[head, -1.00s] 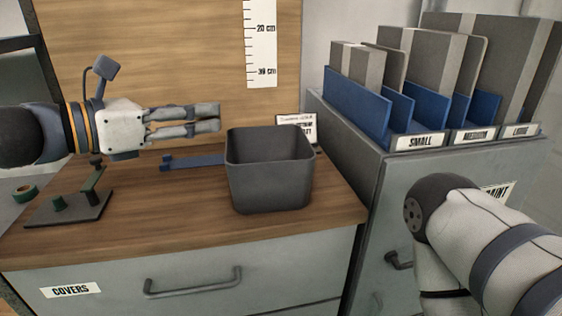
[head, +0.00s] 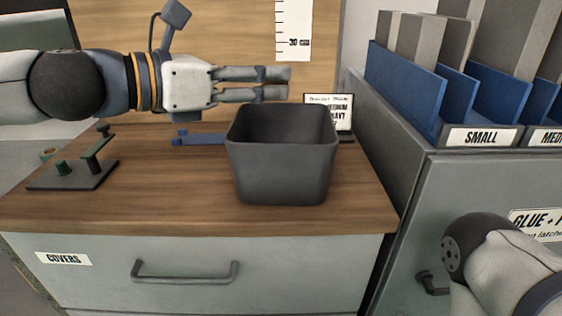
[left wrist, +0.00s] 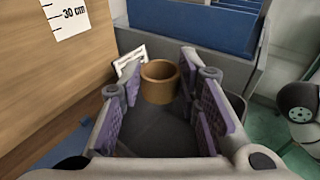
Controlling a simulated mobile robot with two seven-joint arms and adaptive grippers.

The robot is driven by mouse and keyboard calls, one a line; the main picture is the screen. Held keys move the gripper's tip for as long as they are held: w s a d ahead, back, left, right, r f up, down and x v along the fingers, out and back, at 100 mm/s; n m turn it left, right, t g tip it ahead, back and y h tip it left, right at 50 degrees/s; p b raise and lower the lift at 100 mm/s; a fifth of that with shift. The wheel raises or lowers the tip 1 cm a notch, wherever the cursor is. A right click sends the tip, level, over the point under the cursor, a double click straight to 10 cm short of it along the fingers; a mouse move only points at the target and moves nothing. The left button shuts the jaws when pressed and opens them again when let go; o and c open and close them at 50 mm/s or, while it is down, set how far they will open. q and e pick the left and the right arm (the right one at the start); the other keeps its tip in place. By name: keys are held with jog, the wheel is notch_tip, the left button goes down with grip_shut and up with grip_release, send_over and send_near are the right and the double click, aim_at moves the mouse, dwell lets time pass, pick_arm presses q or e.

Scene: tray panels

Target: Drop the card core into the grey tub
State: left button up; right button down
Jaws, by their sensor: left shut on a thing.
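The grey tub (head: 281,168) is dark, open-topped and stands on the wooden worktop. My left gripper (head: 284,83) reaches in from the left and is level above the tub's back rim in the head view. In the left wrist view the card core (left wrist: 160,86), a short brown tube with an open top, sits between the fingertips, and the gripper is shut on it. The tub's dark inside (left wrist: 152,128) shows below and behind it. In the head view the fingers hide the core. My right gripper is out of view; only part of that arm shows.
A dark stand with green parts (head: 72,176) and a blue flat piece (head: 198,139) lie on the worktop left of the tub. A small sign (head: 340,107) stands behind it. A cabinet with blue dividers (head: 405,85) rises to the right.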

pick_arm(q)
jog(key=shift+s, duration=0.1)
jog(key=o, duration=0.8)
jog(key=v, duration=0.7)
jog(key=shift+s+a, duration=0.1)
jog(key=shift+a, duration=0.15)
notch_tip(320, 180, up, 9)
jog(key=p, duration=0.5)
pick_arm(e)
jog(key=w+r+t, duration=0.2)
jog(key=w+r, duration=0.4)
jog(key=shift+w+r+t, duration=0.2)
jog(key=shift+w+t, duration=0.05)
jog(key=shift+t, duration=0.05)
